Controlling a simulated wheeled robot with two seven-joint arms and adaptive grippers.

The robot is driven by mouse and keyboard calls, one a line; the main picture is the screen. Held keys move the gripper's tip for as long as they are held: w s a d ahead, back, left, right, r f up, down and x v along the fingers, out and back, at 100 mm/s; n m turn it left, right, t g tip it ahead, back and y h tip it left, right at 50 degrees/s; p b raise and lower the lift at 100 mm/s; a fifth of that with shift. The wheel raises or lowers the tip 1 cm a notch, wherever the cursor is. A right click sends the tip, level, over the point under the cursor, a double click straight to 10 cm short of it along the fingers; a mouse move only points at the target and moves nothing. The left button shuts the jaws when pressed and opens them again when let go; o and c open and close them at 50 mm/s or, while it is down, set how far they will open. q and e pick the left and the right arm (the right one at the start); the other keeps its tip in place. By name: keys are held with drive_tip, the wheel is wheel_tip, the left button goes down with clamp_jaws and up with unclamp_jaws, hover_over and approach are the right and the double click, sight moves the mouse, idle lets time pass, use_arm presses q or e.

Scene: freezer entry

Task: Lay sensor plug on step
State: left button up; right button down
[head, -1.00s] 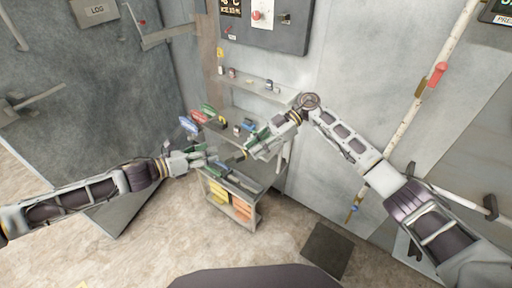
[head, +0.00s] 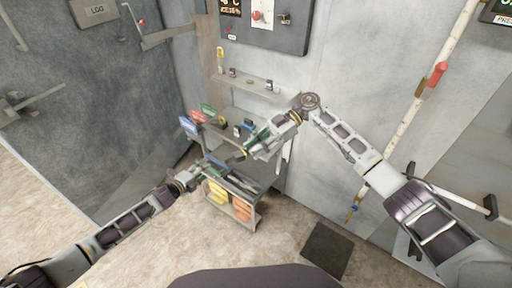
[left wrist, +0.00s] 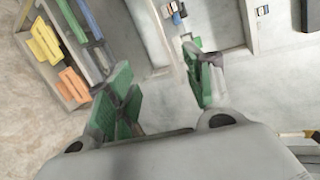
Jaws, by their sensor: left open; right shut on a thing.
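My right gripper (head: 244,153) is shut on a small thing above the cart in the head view. The thing is too small and covered to make out, so I cannot tell whether it is the sensor plug. My left gripper (head: 203,166) is open to the left of it, by the cart's left side. In the left wrist view its two green-padded fingers (left wrist: 162,92) stand wide apart with nothing between them. A dark square plate (head: 327,251) lies flat on the floor at the right. I cannot tell whether it is the step.
A wall shelf (head: 252,86) carries small items.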

use_arm(q)
drive_tip(key=s+a+f+n+g+y, duration=0.25)
drive_tip(key=s+a+f+n, duration=0.35)
drive_tip(key=s+f, duration=0.7)
drive_tip(key=s+a+f+n+g+y, duration=0.25)
drive_tip(key=s+f+n, duration=0.5)
drive_tip(key=f, duration=1.05)
drive_tip(key=s+f+n+g, duration=0.2)
drive_tip(key=s+f, duration=0.3)
drive_tip(key=s, duration=0.8)
drive_tip(key=s+d+f+n+g+y, duration=0.1)
drive_tip(key=s+f+n, duration=0.3)
drive_tip(key=s, duration=1)
drive_tip(key=s+f+n+g, duration=0.3)
drive_tip(key=s+f, duration=0.4)
drive_tip(key=s, duration=0.6)
drive_tip(key=shift+s+d+n+y, duration=0.35)
drive_tip(key=shift+d+n+y, duration=0.05)
drive_tip(key=shift+n, duration=0.05)
drive_tip(key=shift+f, duration=0.1)
drive_tip(key=shift+s, duration=0.15)
